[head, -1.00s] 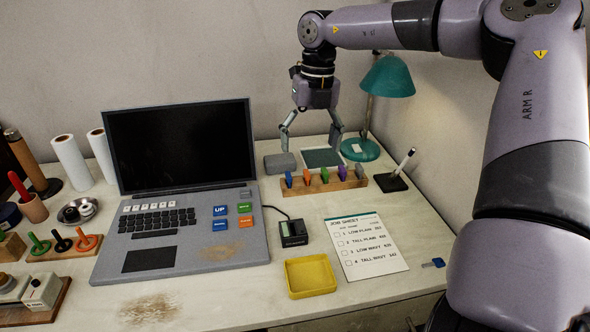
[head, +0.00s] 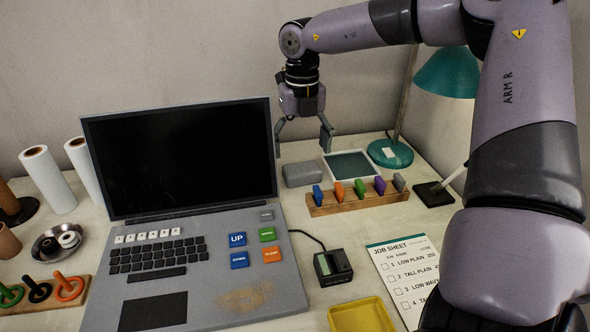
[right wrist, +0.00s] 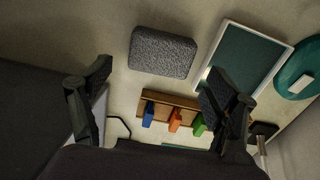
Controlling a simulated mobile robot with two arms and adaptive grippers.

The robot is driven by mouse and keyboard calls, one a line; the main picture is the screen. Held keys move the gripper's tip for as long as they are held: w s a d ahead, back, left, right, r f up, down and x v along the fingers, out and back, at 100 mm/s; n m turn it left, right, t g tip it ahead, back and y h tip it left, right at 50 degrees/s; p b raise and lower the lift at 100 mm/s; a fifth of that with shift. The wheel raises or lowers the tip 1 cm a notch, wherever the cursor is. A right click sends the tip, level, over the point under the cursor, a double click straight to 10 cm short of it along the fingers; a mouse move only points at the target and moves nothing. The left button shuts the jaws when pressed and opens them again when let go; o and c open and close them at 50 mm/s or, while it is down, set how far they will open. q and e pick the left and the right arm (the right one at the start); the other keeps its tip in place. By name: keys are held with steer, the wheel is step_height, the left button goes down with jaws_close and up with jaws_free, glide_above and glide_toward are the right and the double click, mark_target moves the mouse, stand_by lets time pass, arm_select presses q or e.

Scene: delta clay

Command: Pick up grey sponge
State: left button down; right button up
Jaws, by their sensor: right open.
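The grey sponge (head: 303,173) lies flat on the table behind the rack of coloured pieces, right of the laptop. It also shows in the right wrist view (right wrist: 162,52), whole and unobstructed, ahead of the fingers. My right gripper (head: 302,146) is open and empty above the sponge, its two fingers spread and pointing down. In the right wrist view the fingers (right wrist: 158,96) stand wide apart at left and right, with nothing between them in their grip. My left gripper is not in view.
A dark green panel in a white frame (head: 349,166) lies right of the sponge. A wooden rack (head: 357,201) with several coloured pieces stands in front. The laptop (head: 180,160) is to the left. A teal lamp (head: 390,153) stands at the right.

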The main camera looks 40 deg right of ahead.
mark_target(302, 167)
steer(key=shift+s+f, duration=0.2)
steer(key=shift+f, duration=0.6)
step_height(302, 167, down, 5)
steer(key=shift+w+d+r+b, duration=0.1)
steer(key=shift+r+b, duration=0.1)
steer(key=shift+b, duration=0.4)
steer(key=shift+f, duration=0.15)
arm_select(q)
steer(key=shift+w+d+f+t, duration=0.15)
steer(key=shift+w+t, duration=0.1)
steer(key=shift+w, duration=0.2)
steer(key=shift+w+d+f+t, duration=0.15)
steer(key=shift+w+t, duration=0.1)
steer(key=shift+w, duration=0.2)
arm_select(e)
steer(key=c, duration=0.9)
steer(key=shift+c, duration=0.2)
